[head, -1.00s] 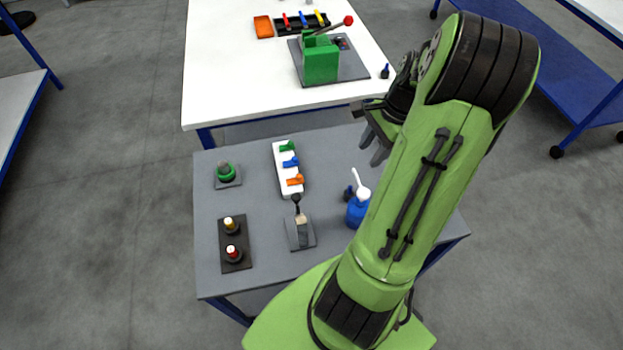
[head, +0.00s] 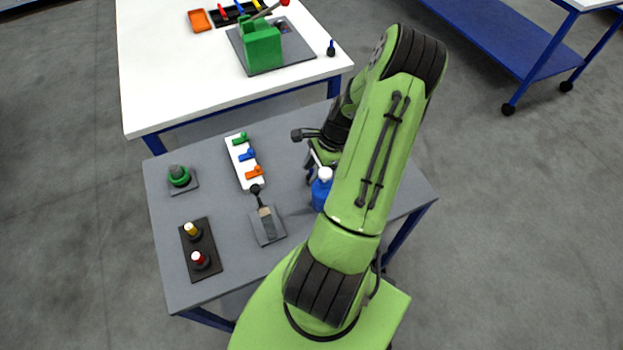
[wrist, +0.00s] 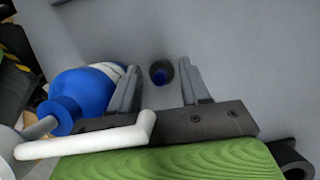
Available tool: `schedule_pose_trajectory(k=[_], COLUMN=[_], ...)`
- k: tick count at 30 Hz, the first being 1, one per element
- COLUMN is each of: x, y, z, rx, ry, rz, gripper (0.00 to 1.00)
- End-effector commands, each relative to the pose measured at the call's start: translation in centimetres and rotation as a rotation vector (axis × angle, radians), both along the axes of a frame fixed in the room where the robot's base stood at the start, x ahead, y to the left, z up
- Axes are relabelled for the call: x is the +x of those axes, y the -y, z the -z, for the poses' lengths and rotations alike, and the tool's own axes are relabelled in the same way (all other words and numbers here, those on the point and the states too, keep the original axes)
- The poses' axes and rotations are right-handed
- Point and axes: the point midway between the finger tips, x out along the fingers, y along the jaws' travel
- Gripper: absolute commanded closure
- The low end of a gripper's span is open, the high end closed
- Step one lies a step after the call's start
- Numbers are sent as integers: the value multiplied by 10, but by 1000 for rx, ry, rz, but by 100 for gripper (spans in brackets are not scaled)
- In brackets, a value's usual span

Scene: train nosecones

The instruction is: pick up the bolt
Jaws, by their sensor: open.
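The bolt (wrist: 160,73) shows in the wrist view as a small dark round piece with a blue part, on the grey table surface (wrist: 235,45). My gripper (wrist: 158,67) is open, with one finger on each side of the bolt in the picture and a gap to both. I cannot tell how far the fingertips are above the table. In the head view my arm hides the bolt and most of the gripper. Another small blue and black bolt-like piece (head: 331,49) stands on the white table.
A blue bottle with a white spout (wrist: 85,92) stands close beside the left finger; it also shows in the head view (head: 320,190). Left of it on the grey table are a lever (head: 266,223), a white switch strip (head: 243,161) and a button panel (head: 200,250).

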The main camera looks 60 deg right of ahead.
Motion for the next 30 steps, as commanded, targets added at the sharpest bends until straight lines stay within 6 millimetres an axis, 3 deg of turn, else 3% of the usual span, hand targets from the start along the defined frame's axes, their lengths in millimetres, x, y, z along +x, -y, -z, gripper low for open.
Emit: schedule_pose_trajectory(k=[3,9,18,26,30], x=[3,3,3,2,-5], y=[-4,-4,-4,-2,8], z=[12,12,12,9,-2], rx=[1,-2,-1,-2,-4], ry=[1,0,1,1,0], rz=[-1,-1,-1,1,3], gripper=[54,54,100,100,100])
